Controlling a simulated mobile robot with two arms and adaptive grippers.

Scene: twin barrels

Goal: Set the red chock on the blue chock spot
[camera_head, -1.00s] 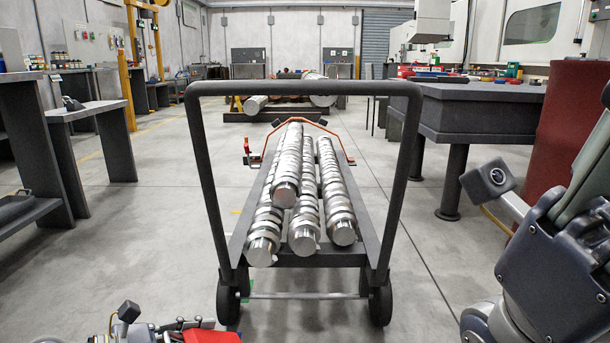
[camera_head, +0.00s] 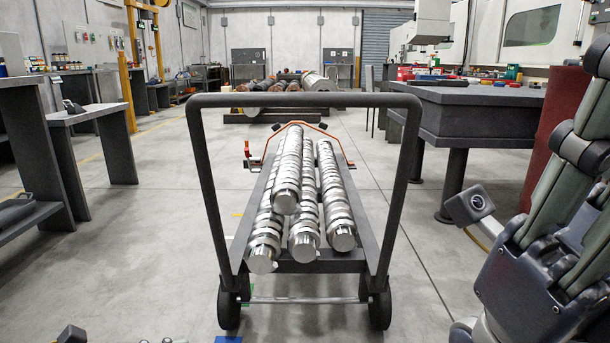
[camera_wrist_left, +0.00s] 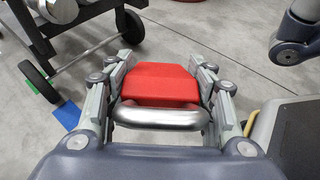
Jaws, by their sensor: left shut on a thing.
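My left gripper (camera_wrist_left: 162,98) is shut on the red chock (camera_wrist_left: 160,82), a red block with a bent metal handle, seen in the left wrist view. The blue spot (camera_wrist_left: 67,115) lies on the floor left of the gripper. Its edge also shows at the bottom of the head view (camera_head: 228,339). The chock is apart from the spot; its height above the floor is hard to tell. The head view hides the chock and the left fingers below its edge. My right gripper (camera_head: 590,130) is at the right edge, its finger opening unclear.
A cart (camera_head: 375,230) with a tall handle frame carries several shiny metal shafts (camera_head: 303,235). A green patch (camera_head: 247,297) lies by its left wheel (camera_head: 228,309). A dark table (camera_head: 480,95) and a red barrel (camera_head: 553,130) stand right. The floor in front of the cart is clear.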

